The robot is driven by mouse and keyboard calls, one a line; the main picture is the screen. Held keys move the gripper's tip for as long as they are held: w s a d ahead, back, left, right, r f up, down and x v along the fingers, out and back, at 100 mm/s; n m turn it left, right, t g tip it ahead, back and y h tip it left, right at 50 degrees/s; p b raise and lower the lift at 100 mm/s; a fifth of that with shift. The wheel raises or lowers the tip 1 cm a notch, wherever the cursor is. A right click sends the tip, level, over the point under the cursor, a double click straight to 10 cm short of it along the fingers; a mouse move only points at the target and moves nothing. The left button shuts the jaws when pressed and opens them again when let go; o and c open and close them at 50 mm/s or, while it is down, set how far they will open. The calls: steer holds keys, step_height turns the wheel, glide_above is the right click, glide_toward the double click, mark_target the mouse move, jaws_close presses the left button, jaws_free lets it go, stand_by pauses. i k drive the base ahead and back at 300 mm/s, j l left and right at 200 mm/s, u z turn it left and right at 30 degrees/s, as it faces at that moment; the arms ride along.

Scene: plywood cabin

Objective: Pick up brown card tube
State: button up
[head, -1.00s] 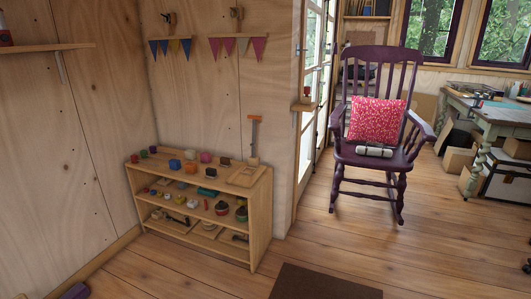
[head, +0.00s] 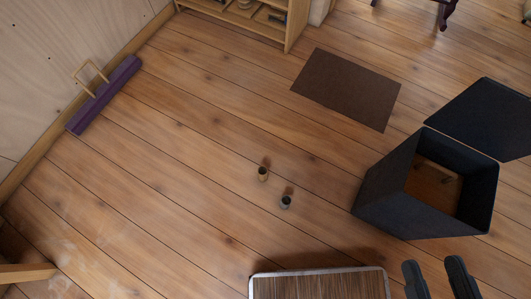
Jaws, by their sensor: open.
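Two small upright tubes stand on the plank floor near the middle of the head view. The upper-left one (head: 263,175) is tan-brown with a dark opening and looks like the brown card tube. The lower-right one (head: 286,202) is greyer, also with a dark opening, and stands a short gap away. My gripper (head: 434,266) shows at the bottom right as two dark fingers, apart and empty. It is well to the right of and below both tubes in the picture, touching neither.
A dark open box (head: 385,197) with its lid folded back stands on the right. A ribbed, pale-edged surface (head: 318,287) is at the bottom. A brown mat (head: 346,88), a low shelf (head: 290,35) and a purple object with a wooden handle (head: 104,95) lie farther off.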

mark_target(263, 171)
steer(key=k+j, duration=0.85)
